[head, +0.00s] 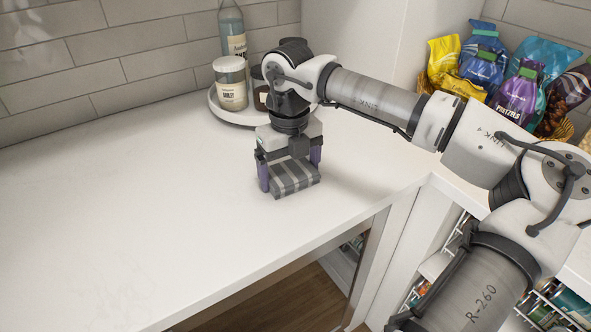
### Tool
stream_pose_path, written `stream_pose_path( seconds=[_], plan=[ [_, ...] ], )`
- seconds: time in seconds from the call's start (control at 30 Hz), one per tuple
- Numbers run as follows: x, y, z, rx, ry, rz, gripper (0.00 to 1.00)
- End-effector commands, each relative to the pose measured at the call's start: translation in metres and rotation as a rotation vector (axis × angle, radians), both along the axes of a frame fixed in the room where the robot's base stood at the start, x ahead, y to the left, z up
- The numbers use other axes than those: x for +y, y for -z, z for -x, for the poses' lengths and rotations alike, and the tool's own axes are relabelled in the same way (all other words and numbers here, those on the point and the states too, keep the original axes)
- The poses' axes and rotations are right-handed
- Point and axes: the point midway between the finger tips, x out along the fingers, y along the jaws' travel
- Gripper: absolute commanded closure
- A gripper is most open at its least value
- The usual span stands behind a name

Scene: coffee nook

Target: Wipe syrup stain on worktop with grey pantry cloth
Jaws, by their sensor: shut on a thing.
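My gripper (290,172) points down over the white worktop (130,200), near its right end. Its purple-sided fingers are shut on the grey striped cloth (295,180), which is folded into a small pad. The cloth is at or just above the worktop surface; I cannot tell whether it touches. I see no syrup stain on the visible worktop. The area under the cloth and behind the gripper is hidden.
A round white tray (213,104) with a bottle (232,30), a labelled jar (230,84) and a dark jar stands behind my gripper. Snack bags (482,68) fill a basket at the right. The worktop's left side is clear. Its front edge drops to an open space.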

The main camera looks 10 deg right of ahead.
Motion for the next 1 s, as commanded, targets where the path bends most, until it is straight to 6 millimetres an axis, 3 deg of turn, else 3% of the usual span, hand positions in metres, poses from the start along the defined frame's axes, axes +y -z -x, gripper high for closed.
stream_pose_path(
  seconds=[0.1,0.6,0.8,1.0],
  plan=[
    [0.004,-0.024,-0.002,-0.003,-0.003,0.002,0.31],
    [0.019,-0.069,-0.005,-0.001,-0.016,0.001,0.31],
    [0.023,-0.081,-0.006,0.000,-0.019,0.001,0.31],
    [0.024,-0.081,-0.006,0.000,-0.019,0.000,0.31]
  ],
)
